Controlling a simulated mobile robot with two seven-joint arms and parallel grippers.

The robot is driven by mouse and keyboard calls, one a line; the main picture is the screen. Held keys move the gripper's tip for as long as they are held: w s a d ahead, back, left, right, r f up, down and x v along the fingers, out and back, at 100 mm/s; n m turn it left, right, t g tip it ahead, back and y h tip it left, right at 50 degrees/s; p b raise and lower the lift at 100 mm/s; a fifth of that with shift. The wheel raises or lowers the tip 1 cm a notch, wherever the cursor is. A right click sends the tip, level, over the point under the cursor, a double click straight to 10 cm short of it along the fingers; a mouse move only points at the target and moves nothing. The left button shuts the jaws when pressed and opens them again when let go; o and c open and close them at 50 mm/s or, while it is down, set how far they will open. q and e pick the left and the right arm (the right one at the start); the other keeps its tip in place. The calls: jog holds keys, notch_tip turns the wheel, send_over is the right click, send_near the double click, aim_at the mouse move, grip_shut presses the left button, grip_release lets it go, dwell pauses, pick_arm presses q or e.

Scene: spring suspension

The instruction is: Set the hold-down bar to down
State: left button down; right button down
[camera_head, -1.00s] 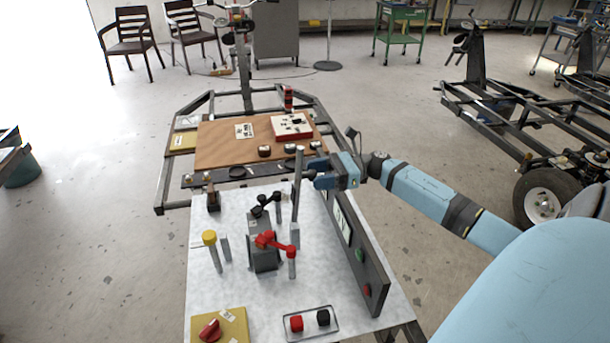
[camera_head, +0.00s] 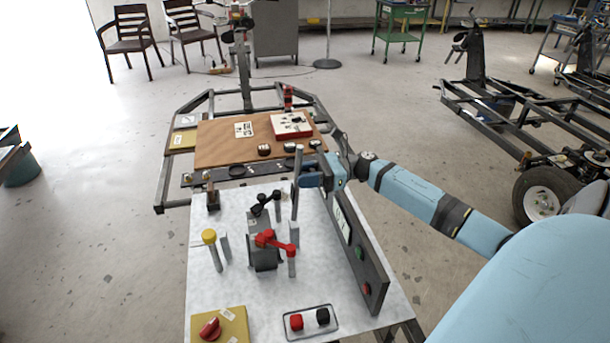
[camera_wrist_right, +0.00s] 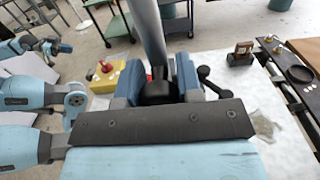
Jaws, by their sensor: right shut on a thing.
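The hold-down bar (camera_head: 298,160) looks like a tall thin grey bar standing upright at the far right of the pale table. My right gripper (camera_head: 302,175) is at its upper part and is shut on it. In the right wrist view the grey bar (camera_wrist_right: 148,35) rises from between the blue fingers of my right gripper (camera_wrist_right: 157,88). The fingers hide part of the bar. What looks like my left gripper (camera_wrist_right: 52,46) shows small at the left of the wrist view, and its jaws are unclear. It does not show in the head view.
A red lever (camera_head: 268,239) on a grey block, a black-knobbed lever (camera_head: 263,202) and a yellow-capped post (camera_head: 209,238) stand left of the bar. A dark upright panel (camera_head: 365,265) with buttons lines the table's right edge. A red knob (camera_head: 210,328) is near the front.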

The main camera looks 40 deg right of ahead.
pick_arm(q)
jog(key=shift+r, duration=0.1)
